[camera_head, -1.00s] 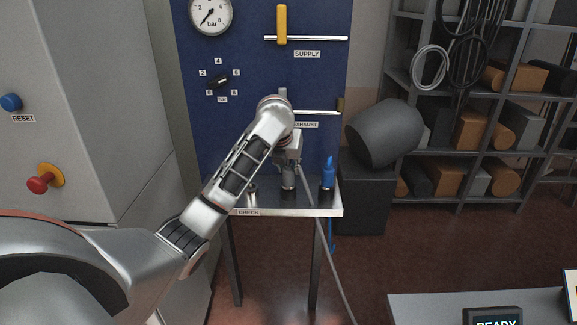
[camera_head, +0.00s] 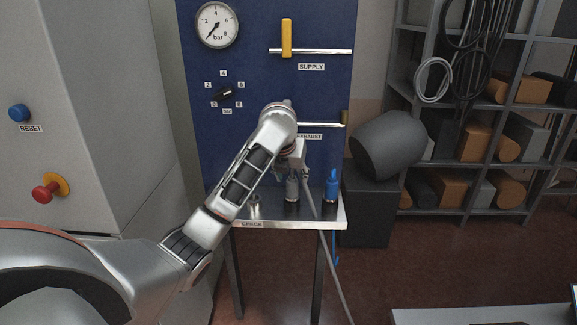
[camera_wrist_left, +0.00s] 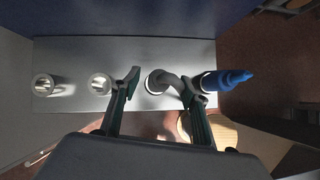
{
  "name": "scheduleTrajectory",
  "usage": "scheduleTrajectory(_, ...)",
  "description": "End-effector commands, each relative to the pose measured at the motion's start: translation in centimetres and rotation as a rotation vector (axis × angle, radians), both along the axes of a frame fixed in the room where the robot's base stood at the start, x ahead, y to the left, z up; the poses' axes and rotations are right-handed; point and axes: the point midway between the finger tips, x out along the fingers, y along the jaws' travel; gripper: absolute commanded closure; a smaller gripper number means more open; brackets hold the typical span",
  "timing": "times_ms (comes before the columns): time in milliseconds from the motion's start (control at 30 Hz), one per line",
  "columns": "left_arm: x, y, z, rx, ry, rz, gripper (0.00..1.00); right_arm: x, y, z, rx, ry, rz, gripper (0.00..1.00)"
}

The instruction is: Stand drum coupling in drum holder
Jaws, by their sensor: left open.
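My left gripper (camera_head: 291,174) is over the small metal shelf; it also shows in the left wrist view (camera_wrist_left: 160,98), with its fingers spread apart. A grey coupling (camera_wrist_left: 157,80) with a bent grey hose is between the open fingers, in a round holder; it shows below the gripper in the head view (camera_head: 291,190). The hose passes close to the right finger; contact cannot be told. A blue coupling (camera_head: 331,188) stands to its right, also seen in the wrist view (camera_wrist_left: 222,79). Two round metal holders (camera_wrist_left: 100,83) (camera_wrist_left: 43,86) at the left look empty. No label identifies the drum coupling.
The shelf (camera_head: 280,224), labelled CHECK, stands before a blue panel (camera_head: 320,90) with a gauge (camera_head: 217,25) and valve handles. The grey hose (camera_head: 335,275) hangs to the floor. A dark drum (camera_head: 388,145) and a storage rack (camera_head: 430,110) are at the right.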

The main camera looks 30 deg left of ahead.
Motion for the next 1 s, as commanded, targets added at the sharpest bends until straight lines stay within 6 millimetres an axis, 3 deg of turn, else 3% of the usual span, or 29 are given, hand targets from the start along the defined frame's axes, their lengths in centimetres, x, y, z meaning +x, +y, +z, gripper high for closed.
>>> scheduleTrajectory(200,-1.8,-0.8,3.2,0.000,-0.004,-0.003,0.55,0.1,0.0,0.1,0.001,-0.001,-0.001,1.00)
scheduleTrajectory(600,-4.0,-1.4,7.4,0.008,-0.011,-0.004,0.55,0.1,0.0,0.1,0.001,-0.002,-0.001,1.00)
scheduleTrajectory(1000,-5.0,-1.9,8.4,0.002,-0.001,-0.002,0.55,0.1,0.0,0.1,0.000,-0.002,-0.002,1.00)
